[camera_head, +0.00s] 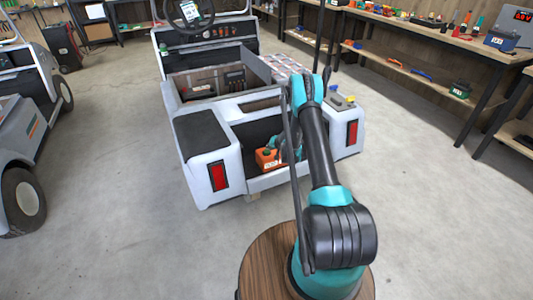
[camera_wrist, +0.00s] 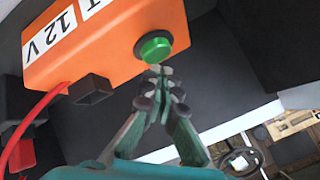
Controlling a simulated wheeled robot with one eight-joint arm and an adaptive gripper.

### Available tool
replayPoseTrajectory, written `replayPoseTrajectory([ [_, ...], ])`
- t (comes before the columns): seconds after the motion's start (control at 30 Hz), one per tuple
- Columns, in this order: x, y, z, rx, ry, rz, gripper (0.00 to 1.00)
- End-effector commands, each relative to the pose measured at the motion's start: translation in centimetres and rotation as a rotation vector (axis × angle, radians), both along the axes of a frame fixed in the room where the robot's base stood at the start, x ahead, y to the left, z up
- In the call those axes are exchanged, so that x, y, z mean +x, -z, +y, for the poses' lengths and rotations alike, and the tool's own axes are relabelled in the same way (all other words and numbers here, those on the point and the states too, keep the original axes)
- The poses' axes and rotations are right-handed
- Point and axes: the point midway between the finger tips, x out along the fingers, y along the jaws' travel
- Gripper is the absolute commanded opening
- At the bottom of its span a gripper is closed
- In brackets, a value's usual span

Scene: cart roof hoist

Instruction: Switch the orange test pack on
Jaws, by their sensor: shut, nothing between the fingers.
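The orange test pack (camera_head: 267,159) sits in the open rear bay of the white cart (camera_head: 215,160). In the wrist view the orange test pack (camera_wrist: 105,45) fills the upper left, with a "12 V" label and a round green button (camera_wrist: 153,47) on its face. My gripper (camera_wrist: 160,72) is shut and empty, its fingertips just below the green button. I cannot tell whether they touch it. A red cable (camera_wrist: 30,125) runs from the pack's lower left. In the head view my arm partly hides the bay, and my fingertips are hard to make out.
A workbench (camera_head: 440,35) with tools and small boxes runs along the right and back. Another cart (camera_head: 30,130) stands at the left. The concrete floor between the carts is clear. The bay's walls stand close around my gripper.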

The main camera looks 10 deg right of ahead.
Motion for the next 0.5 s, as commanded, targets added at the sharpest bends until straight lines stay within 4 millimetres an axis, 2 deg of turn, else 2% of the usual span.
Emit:
replayPoseTrajectory([
  [0.5,0.00,0.81,0.00,0.000,0.000,0.000,0.00],
])
